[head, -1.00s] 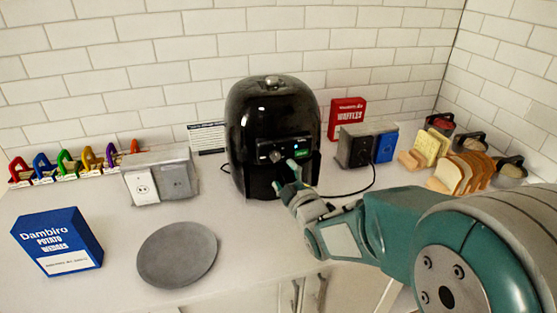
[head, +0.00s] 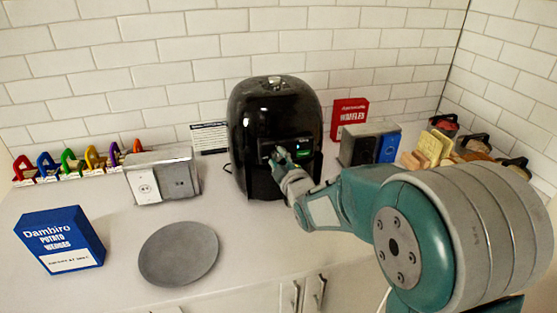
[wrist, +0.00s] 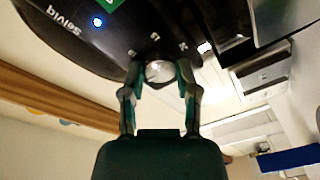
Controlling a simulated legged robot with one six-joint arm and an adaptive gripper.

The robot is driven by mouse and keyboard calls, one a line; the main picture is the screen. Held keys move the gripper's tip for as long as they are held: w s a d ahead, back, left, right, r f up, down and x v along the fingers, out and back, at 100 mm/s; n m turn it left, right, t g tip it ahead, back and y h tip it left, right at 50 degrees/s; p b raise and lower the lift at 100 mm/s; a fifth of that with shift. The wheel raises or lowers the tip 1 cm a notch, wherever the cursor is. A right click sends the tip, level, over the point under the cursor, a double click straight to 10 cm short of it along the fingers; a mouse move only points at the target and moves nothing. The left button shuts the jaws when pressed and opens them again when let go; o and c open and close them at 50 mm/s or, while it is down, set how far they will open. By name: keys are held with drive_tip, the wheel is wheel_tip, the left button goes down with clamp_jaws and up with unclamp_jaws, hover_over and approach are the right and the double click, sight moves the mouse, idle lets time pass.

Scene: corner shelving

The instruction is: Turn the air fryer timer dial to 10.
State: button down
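The black air fryer (head: 275,110) stands upright against the back wall, with a small green display on its front. My gripper (head: 279,158) is at the fryer's front panel and hides the dial in the head view. In the wrist view, the round silver timer dial (wrist: 158,71) lies between the two fingertips of my gripper (wrist: 160,74). One finger is on each side of the dial, very near it; I cannot tell whether they press on it. The dial's number setting is not readable. A blue light shows on the panel in the wrist view.
A grey plate (head: 178,253) and a blue potato wedges box (head: 60,240) are at the front left. Outlet boxes stand on both sides of the fryer. Bread slices (head: 428,150) are at the right, partly behind my arm.

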drive_tip(key=shift+d+f+m, duration=0.1)
drive_tip(key=shift+f+m, duration=0.2)
drive_tip(key=shift+f, duration=0.05)
drive_tip(key=shift+m, duration=0.4)
drive_tip(key=m, duration=0.4)
drive_tip(key=shift+f, duration=0.15)
drive_tip(key=m, duration=0.3)
drive_tip(key=m+t, duration=0.1)
drive_tip(key=m, duration=0.2)
drive_tip(key=shift+s+m+h, duration=0.1)
drive_tip(key=shift+m+h, duration=0.2)
drive_tip(key=shift+m, duration=0.4)
drive_tip(key=shift+c, duration=1.7)
unclamp_jaws()
drive_tip(key=shift+r+t, duration=0.2)
drive_tip(key=shift+t, duration=0.1)
